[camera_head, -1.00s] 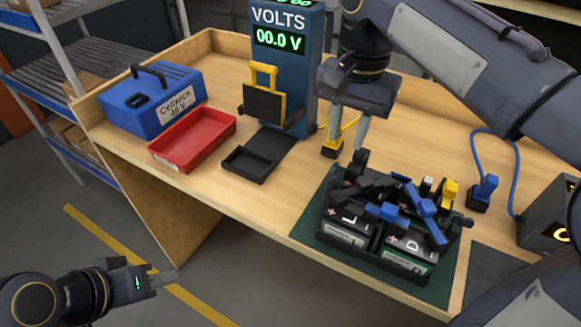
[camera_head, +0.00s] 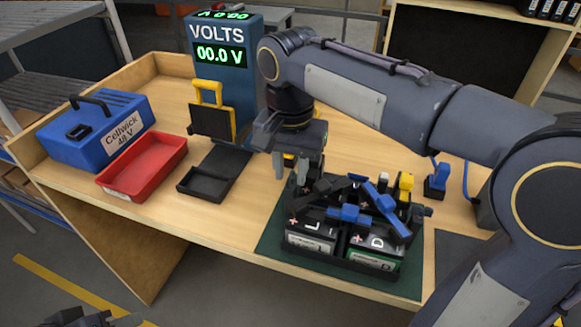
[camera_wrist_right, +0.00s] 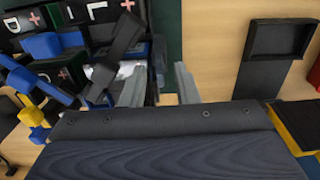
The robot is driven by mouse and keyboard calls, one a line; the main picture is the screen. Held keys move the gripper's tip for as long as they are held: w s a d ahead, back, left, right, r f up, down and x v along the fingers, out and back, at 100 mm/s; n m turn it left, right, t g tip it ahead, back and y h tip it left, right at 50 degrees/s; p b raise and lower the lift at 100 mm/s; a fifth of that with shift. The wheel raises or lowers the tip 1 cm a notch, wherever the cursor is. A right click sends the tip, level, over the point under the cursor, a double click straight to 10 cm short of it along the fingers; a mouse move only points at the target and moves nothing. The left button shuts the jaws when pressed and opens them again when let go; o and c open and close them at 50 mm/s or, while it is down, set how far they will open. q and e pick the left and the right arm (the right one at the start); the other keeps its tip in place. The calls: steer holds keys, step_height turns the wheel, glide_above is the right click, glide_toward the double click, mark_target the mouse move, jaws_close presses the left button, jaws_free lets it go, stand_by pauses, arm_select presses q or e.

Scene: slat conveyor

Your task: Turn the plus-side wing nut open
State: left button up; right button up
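The battery pack (camera_head: 345,262) stands on a green mat (camera_head: 270,238). Its blocks carry L and D labels and red plus marks; black and blue bars and levers lie across its top. A black lever-like piece (camera_wrist_right: 122,40) shows beside the fingers in the wrist view. I cannot tell which small piece is the plus-side wing nut. My right gripper (camera_head: 290,172) points down at the pack's back left, fingers apart. It also shows in the wrist view (camera_wrist_right: 160,86), with nothing clear between the fingers. My left gripper (camera_head: 125,320) barely shows at the bottom edge.
A blue Cellwick 48 V box (camera_head: 120,150), a red tray (camera_head: 140,190) and a black tray (camera_head: 200,190) stand left. The meter (camera_head: 222,85), reading 00.0 V, is behind, with a yellow-handled black piece (camera_head: 212,123). A blue plug (camera_head: 436,178) stands right.

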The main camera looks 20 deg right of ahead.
jaws_close()
steer(key=n+p, duration=0.2)
steer(key=n, duration=0.1)
steer(key=shift+r, duration=0.15)
steer(key=n+p, duration=0.2)
steer(key=n, duration=0.2)
steer(key=shift+n+p, duration=0.35)
steer(key=shift+n, duration=0.05)
steer(key=n+p, duration=0.2)
steer(key=n, duration=0.3)
steer(key=n+p, duration=0.1)
steer(key=n, duration=0.4)
steer(key=shift+p, duration=0.35)
